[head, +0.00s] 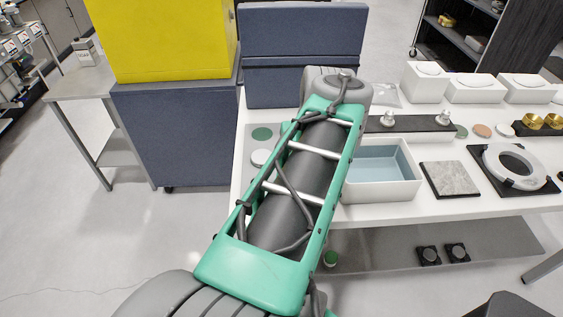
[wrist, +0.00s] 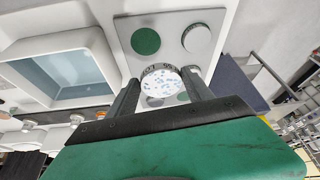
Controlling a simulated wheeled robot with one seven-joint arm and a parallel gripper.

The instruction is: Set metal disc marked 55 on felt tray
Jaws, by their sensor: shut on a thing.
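My gripper (wrist: 160,85) is shut on a round disc (wrist: 160,84) in the wrist view. The disc has a white face with blue speckles and a rim with dark marks too small to read surely. Behind it is a light grey plate (wrist: 170,47) with green round spots and a white-topped disc (wrist: 196,38) on it. A white tray with a blue-grey lined floor (wrist: 62,75) is at the left. In the head view this tray (head: 411,190) is right of my arm and looks empty; my gripper and the held disc are hidden there.
On the white table (head: 500,207) a grey stone slab (head: 450,179) and a white ring (head: 512,165) lie right of the tray. A dark strip with metal knobs (head: 408,124) and several white boxes (head: 475,89) stand behind. A blue cabinet (head: 300,50) borders the table's back left.

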